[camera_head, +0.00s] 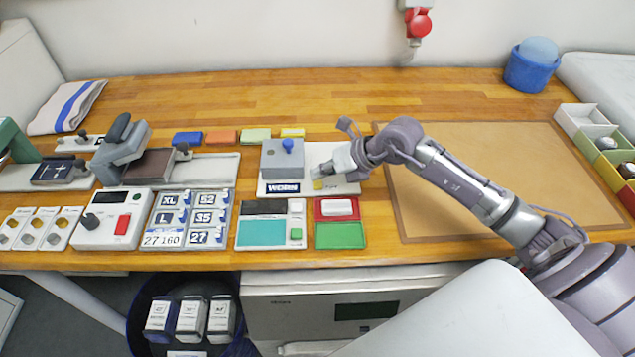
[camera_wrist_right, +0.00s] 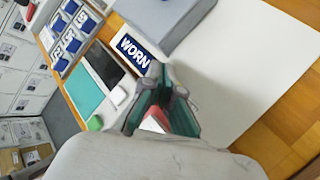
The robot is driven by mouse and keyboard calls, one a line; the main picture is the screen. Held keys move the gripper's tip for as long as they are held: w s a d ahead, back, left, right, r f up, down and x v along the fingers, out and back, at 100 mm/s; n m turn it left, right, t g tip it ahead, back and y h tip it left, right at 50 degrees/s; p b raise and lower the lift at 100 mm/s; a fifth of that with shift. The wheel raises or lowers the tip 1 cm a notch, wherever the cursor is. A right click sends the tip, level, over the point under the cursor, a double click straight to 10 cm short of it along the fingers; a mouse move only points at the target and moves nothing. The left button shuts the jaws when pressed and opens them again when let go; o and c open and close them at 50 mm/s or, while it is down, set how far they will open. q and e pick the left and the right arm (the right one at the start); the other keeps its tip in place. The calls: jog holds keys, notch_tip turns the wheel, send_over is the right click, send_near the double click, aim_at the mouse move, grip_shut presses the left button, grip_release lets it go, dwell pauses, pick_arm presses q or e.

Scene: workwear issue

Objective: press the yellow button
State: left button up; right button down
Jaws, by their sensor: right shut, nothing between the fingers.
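A small yellow spot (camera_head: 318,185), which looks like the yellow button, shows on the white plate (camera_head: 345,188) with the WORN label (camera_head: 283,188). My right gripper (camera_head: 322,173) is shut and empty, its fingertips low over this plate, right at the yellow spot. I cannot tell whether they touch it. In the right wrist view my right gripper (camera_wrist_right: 165,108) points at the plate (camera_wrist_right: 245,75) beside the WORN label (camera_wrist_right: 134,50); the yellow button is hidden there.
A grey box (camera_head: 282,158) with a blue knob stands just left of my right gripper. A red pad (camera_head: 322,215) with a white block and a green pad (camera_head: 340,236) lie in front. A brown mat (camera_head: 480,160) to the right is clear apart from my arm above it.

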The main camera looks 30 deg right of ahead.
aim_at(320, 184)
jog(key=shift+f+b, duration=0.35)
jog(key=shift+f, duration=0.1)
jog(key=shift+f+b, duration=0.35)
jog(key=shift+f, duration=0.15)
dwell(1.0)
jog(key=shift+r, duration=0.15)
jog(key=shift+r+p, duration=0.7)
jog(key=shift+r, duration=0.1)
jog(key=shift+r+p, duration=1.8)
jog(key=shift+r, duration=0.75)
jog(key=shift+f, duration=0.1)
